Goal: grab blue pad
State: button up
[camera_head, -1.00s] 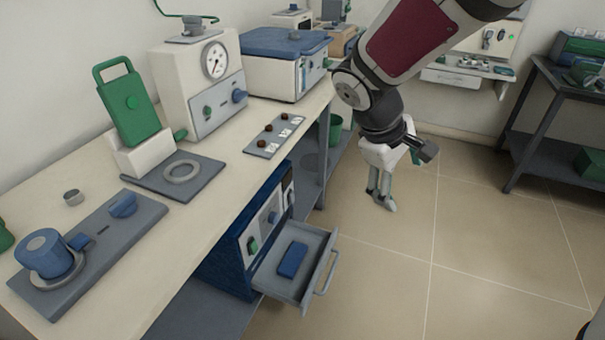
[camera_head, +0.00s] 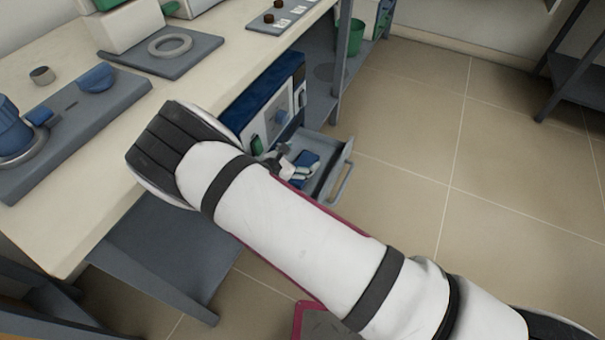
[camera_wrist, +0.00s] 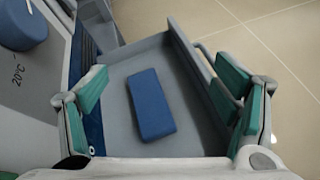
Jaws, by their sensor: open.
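The blue pad (camera_wrist: 151,104) is a flat rectangle lying in the open grey drawer (camera_wrist: 118,72) in the wrist view. It also shows in the head view (camera_head: 305,159), partly hidden by my gripper. My gripper (camera_wrist: 163,92) is open and empty, with its green-padded fingers on the left and right sides of the pad, apart from it. In the head view my gripper (camera_head: 285,166) is over the drawer (camera_head: 333,172), largely hidden behind my arm. I cannot tell the exact height of the fingertips above the pad.
The drawer belongs to a blue-sided furnace (camera_head: 270,90) under the worktop. The drawer's walls and front handle (camera_head: 342,186) lie close around my gripper. The bench (camera_head: 60,190) stands left of my arm. The tiled floor (camera_head: 420,150) to the right is clear.

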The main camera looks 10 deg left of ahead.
jog(key=a+f+n, duration=0.1)
jog(key=f, duration=0.2)
jog(key=s+a+f+n+t+y+b, duration=0.1)
jog(key=f+n, duration=0.1)
jog(key=f, duration=0.2)
jog(key=s+a+f+n+y+b, duration=0.1)
jog(key=a+f, duration=0.1)
jog(key=f, duration=0.1)
jog(key=shift+f+n+t, duration=0.3)
jog(key=shift+f+t, duration=0.05)
jog(key=shift+t, duration=0.05)
jog(key=shift+w+f, duration=0.2)
jog(key=shift+f, duration=0.1)
jog(key=b, duration=0.3)
send_near(304, 164)
jog(key=x, duration=0.3)
jog(key=shift+s+d+f, duration=0.1)
jog(key=shift+f, duration=0.05)
jog(key=shift+b+x, duration=1.65)
jog(key=shift+x, duration=1.55)
jog(key=shift+r, duration=0.3)
jog(key=c, duration=1)
